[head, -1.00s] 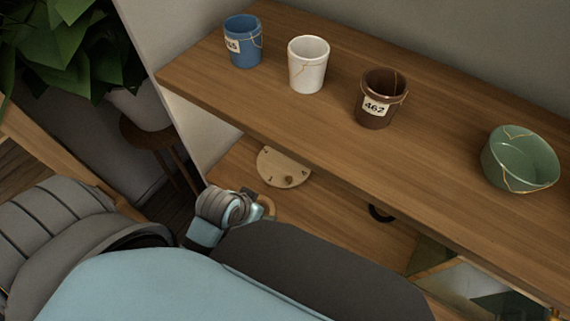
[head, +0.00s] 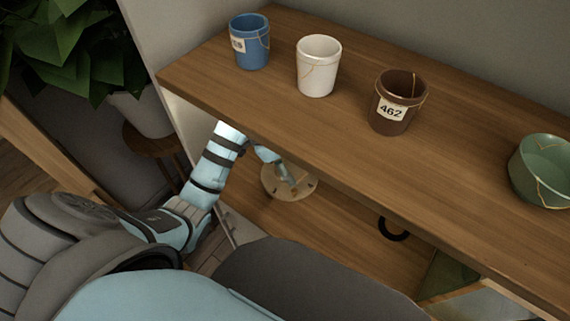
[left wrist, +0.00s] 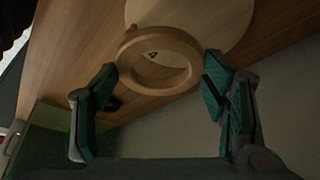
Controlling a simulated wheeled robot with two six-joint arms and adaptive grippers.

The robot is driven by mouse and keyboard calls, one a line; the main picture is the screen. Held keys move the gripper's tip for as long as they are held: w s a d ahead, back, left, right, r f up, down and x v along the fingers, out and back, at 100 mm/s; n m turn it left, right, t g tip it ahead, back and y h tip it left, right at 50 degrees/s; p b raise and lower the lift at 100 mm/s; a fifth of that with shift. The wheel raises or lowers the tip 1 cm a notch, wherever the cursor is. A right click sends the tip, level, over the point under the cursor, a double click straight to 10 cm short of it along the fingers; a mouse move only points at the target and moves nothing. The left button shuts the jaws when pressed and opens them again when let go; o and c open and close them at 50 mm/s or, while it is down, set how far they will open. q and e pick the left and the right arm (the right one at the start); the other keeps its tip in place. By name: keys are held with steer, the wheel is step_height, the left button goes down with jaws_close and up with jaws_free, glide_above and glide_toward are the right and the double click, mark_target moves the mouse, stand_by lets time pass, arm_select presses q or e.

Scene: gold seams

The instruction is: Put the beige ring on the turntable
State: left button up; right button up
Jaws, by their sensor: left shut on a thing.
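The turntable is a pale round wooden disc (head: 270,186) with dark marks, on the lower shelf. It also shows in the left wrist view (left wrist: 228,22). The beige ring (left wrist: 158,34) is between my left gripper's fingers, which are shut on it. It overlaps the disc in that view, with one dark mark showing through its hole; I cannot tell whether they touch. My left gripper (left wrist: 160,82) also shows over the disc in the head view (head: 293,188), under the upper shelf's edge. The ring cannot be made out there. My right gripper is not in view.
A black ring (head: 393,229) lies on the lower shelf right of the disc. The upper shelf (head: 240,95) overhangs my left arm. It carries a blue cup (head: 249,45), a white cup (head: 318,68), a brown cup (head: 392,108) and a green bowl (head: 545,172).

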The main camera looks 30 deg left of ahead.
mark_target(290, 170)
arm_select(q)
steer(key=w, duration=0.1)
steer(key=w+a, duration=0.1)
steer(key=w+a+f+b, duration=0.1)
steer(key=w, duration=0.1)
steer(key=shift+a, duration=0.25)
step_height(290, 170, down, 6)
steer(key=shift+s+r+b, duration=0.1)
steer(key=shift+r+b, duration=0.1)
steer(key=shift+b, duration=0.45)
steer(key=shift+f, duration=0.3)
steer(key=shift+w+a, duration=0.1)
steer(key=shift+w, duration=0.1)
steer(key=o, duration=1)
steer(key=shift+r, duration=0.15)
